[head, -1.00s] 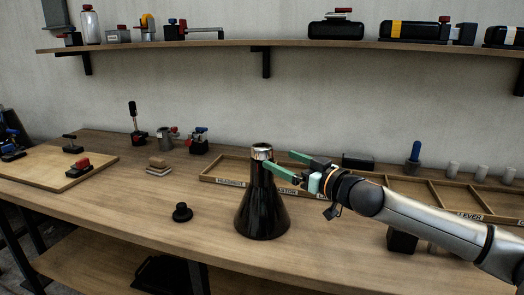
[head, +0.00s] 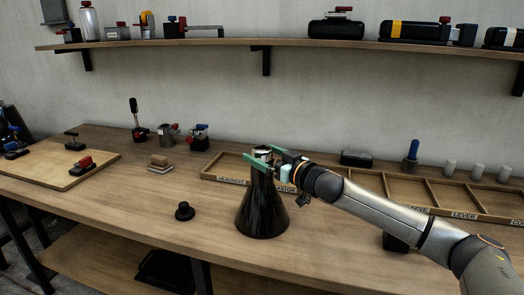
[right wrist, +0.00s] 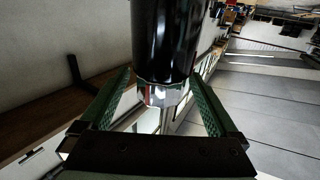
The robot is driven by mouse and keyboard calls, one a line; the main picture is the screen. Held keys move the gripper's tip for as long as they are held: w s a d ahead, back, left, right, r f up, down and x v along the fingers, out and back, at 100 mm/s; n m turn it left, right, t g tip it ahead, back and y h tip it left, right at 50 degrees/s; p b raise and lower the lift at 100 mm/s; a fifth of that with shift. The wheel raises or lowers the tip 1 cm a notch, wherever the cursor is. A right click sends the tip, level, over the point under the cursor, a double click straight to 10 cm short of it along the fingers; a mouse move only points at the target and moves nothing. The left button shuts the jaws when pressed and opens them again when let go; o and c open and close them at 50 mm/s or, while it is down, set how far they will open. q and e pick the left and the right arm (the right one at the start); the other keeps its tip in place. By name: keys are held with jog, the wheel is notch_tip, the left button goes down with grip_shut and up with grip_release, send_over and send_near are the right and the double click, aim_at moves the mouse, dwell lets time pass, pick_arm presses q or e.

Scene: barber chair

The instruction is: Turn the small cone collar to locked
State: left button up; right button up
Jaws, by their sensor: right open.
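The black cone (head: 262,212) stands upright on the workbench, in the middle of the head view. Its small silver collar (head: 262,151) sits at the narrow top; it also shows in the right wrist view (right wrist: 164,94). My right gripper (head: 259,158) is open, with its green fingers on either side of the collar. In the right wrist view the collar lies between the two fingers, with a gap visible on each side. The near finger hides part of the collar in the head view. My left gripper is not in view.
A small black knob (head: 185,211) stands on the bench left of the cone. A divided wooden tray (head: 385,184) lies behind and to the right. A wooden board (head: 62,160) with clamps is at the left. A shelf (head: 220,44) runs above. The front left bench is clear.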

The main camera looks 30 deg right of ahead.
jog(key=shift+w, duration=0.3)
jog(key=c, duration=1.4)
